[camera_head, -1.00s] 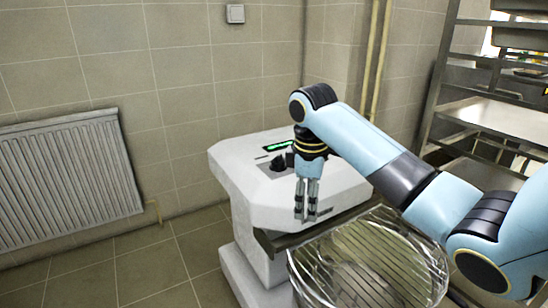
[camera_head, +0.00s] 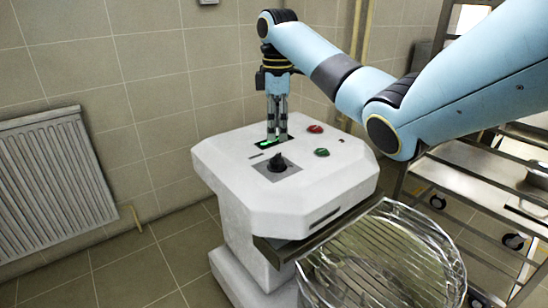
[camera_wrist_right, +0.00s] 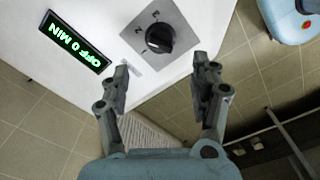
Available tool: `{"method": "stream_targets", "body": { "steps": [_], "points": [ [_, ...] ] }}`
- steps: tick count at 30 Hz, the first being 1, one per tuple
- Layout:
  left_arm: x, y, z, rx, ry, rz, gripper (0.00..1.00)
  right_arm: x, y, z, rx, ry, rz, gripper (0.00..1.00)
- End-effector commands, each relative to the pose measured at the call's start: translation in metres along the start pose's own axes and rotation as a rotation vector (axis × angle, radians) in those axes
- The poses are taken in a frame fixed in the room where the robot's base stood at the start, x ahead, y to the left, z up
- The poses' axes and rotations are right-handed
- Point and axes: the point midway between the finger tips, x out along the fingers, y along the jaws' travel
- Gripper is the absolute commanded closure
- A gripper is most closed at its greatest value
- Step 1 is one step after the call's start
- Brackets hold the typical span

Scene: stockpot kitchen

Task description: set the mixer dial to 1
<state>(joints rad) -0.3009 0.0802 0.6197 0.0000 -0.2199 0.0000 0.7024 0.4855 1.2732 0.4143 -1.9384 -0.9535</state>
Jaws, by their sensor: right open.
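The mixer (camera_head: 230,170) is a white machine with a black dial (camera_head: 277,162) on a grey square plate on its top. In the right wrist view the dial (camera_wrist_right: 160,39) shows with the marks 2 and 3 by it. The green display (camera_wrist_right: 77,42) reads "OFF 0 MIN" there; in the head view the display (camera_head: 268,143) is partly hidden behind my fingers. My right gripper (camera_head: 277,138) points down over the far part of the mixer top, beyond the dial. In the wrist view its open fingers (camera_wrist_right: 163,82) are empty and apart from the dial. My left gripper is not in view.
A red button (camera_head: 315,129) and a green button (camera_head: 321,152) sit right of the dial. A clear-guarded bowl (camera_head: 375,255) stands in front of the mixer. A metal rack (camera_head: 480,180) is at the right, a radiator (camera_head: 50,180) at the left.

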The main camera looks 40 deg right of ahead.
Motion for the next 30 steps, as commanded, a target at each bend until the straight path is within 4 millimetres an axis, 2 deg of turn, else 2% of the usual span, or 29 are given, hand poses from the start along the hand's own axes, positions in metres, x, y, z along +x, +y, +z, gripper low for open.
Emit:
{"method": "stream_targets", "body": {
  "steps": [1,6,12,17,25,30],
  "points": [
    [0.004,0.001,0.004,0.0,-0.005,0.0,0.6,0.013,-0.001,0.0,0.0,-0.003,-0.004,0.37],
    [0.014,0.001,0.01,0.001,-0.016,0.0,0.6,0.05,-0.001,0.001,0.001,-0.003,-0.004,0.37],
    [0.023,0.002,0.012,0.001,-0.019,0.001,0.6,0.08,-0.001,0.0,0.001,-0.001,-0.003,0.37],
    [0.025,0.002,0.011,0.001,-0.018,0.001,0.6,0.09,-0.001,0.0,0.0,-0.001,-0.001,0.37],
    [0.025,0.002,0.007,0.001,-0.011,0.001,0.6,0.09,-0.001,0.0,0.0,-0.001,0.0,0.37],
    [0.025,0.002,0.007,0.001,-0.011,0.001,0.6,0.09,-0.001,0.0,0.0,-0.001,0.0,0.58]
  ]
}}
